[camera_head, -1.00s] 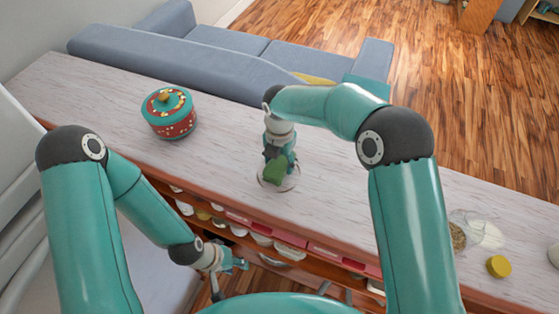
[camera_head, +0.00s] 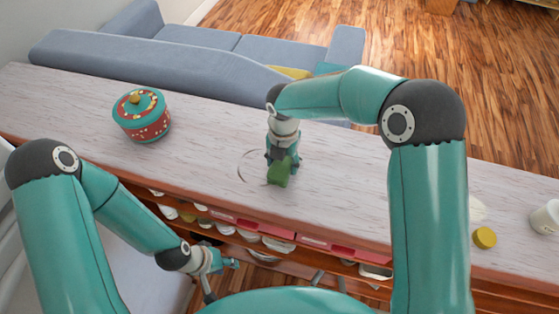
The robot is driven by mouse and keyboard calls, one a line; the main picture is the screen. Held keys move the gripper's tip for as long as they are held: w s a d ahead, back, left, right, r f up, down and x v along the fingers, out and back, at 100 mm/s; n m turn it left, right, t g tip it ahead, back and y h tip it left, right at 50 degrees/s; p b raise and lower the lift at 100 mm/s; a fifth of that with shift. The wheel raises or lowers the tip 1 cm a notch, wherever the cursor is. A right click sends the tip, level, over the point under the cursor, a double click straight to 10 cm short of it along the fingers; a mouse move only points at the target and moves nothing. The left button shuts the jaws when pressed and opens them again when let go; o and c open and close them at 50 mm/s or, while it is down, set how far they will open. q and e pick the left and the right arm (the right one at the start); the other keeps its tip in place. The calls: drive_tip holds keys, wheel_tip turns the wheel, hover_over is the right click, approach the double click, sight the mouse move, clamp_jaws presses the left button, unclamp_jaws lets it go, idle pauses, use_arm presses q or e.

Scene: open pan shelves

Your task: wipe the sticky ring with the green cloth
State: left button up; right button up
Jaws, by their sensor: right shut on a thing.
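The sticky ring (camera_head: 239,169) is a thin dark circle on the pale wooden counter top. Its left arc shows, and its right part is hidden by my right gripper and the cloth. The green cloth (camera_head: 280,172) is a small bunched piece at the right side of the ring, low at the counter. My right gripper (camera_head: 281,158) is shut on the cloth and points down. My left gripper (camera_head: 221,266) is open and empty, in front of the counter's front edge and beside the shelves, away from the ring.
A red and teal lidded pot (camera_head: 142,117) stands on the counter at left. A yellow lid (camera_head: 484,238) and a white cup (camera_head: 546,217) are at right. Below the counter (camera_head: 200,145) are shelves with several dishes and red trays (camera_head: 240,221). A blue-grey sofa (camera_head: 185,62) stands behind.

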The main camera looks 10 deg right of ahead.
sight(237, 162)
drive_tip(key=shift+f+b, duration=0.55)
drive_tip(key=shift+f, duration=0.35)
idle(1.4)
drive_tip(key=shift+w+a+p, duration=0.25)
drive_tip(key=shift+w+a, duration=0.05)
drive_tip(key=shift+a, duration=0.4)
drive_tip(key=shift+w+a+p, duration=0.25)
drive_tip(key=shift+a, duration=0.45)
drive_tip(key=shift+w+a+p, duration=0.25)
drive_tip(key=shift+w+a, duration=0.05)
drive_tip(key=shift+a, duration=0.4)
drive_tip(key=shift+w+a+p, duration=0.35)
drive_tip(key=shift+a, duration=0.45)
drive_tip(key=shift+w+a+p, duration=0.2)
drive_tip(key=shift+w+a, duration=0.05)
drive_tip(key=shift+a, duration=0.4)
drive_tip(key=shift+w+a+p, duration=0.15)
drive_tip(key=shift+w+a, duration=0.1)
drive_tip(key=shift+a, duration=0.35)
drive_tip(key=shift+w+a+p, duration=0.2)
drive_tip(key=shift+w+a, duration=0.05)
drive_tip(key=shift+a, duration=0.45)
drive_tip(key=shift+w+a+p, duration=0.2)
drive_tip(key=shift+w+a, duration=0.1)
drive_tip(key=shift+a, duration=0.35)
drive_tip(key=shift+w+a+p, duration=0.2)
drive_tip(key=shift+w+a, duration=0.05)
drive_tip(key=shift+a, duration=0.45)
